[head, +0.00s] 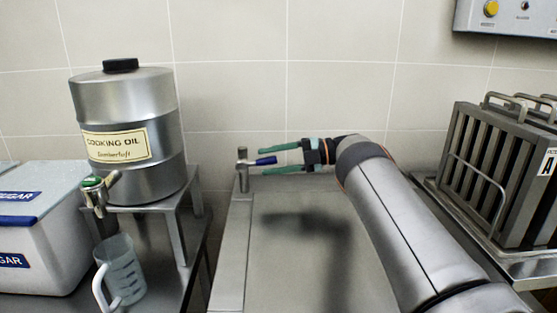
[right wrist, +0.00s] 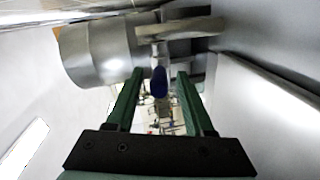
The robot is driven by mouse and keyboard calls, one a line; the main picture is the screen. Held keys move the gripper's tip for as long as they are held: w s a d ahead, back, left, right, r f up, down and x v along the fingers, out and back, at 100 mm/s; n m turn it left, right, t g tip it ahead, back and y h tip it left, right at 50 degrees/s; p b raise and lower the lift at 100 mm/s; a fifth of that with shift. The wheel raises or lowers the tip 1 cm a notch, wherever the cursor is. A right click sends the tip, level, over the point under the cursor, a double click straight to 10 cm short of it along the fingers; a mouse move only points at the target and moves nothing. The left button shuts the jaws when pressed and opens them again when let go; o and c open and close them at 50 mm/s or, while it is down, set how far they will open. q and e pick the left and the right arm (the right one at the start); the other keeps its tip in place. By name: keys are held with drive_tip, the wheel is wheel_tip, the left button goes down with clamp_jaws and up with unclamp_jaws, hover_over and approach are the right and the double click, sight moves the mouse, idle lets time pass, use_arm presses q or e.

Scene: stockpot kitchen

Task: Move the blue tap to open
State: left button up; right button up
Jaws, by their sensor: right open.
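The blue tap handle (head: 265,161) points right from a small metal tap (head: 243,168) at the back left corner of the steel counter. My right gripper (head: 262,161) is open, with its green fingers pointing left above and below the handle in the head view. In the right wrist view the blue handle (right wrist: 159,82) lies between the two open fingers (right wrist: 158,88), with a visible gap on each side. The metal tap body (right wrist: 105,48) is just beyond the fingertips. My left gripper is not in view.
A cooking oil drum (head: 125,135) with a green-handled tap (head: 93,184) stands on a metal stand at left, above a measuring jug (head: 120,272). A sugar bin (head: 40,230) is at far left. A metal rack (head: 505,175) stands at right. The tiled wall (head: 330,70) is close behind.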

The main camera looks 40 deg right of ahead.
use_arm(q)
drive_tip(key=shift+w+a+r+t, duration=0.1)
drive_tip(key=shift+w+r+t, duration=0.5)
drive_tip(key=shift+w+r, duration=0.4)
use_arm(e)
drive_tip(key=v, duration=1.2)
drive_tip(key=shift+s+d, duration=0.15)
drive_tip(key=shift+s, duration=0.05)
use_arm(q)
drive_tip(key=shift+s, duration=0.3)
use_arm(e)
drive_tip(key=shift+r, duration=0.1)
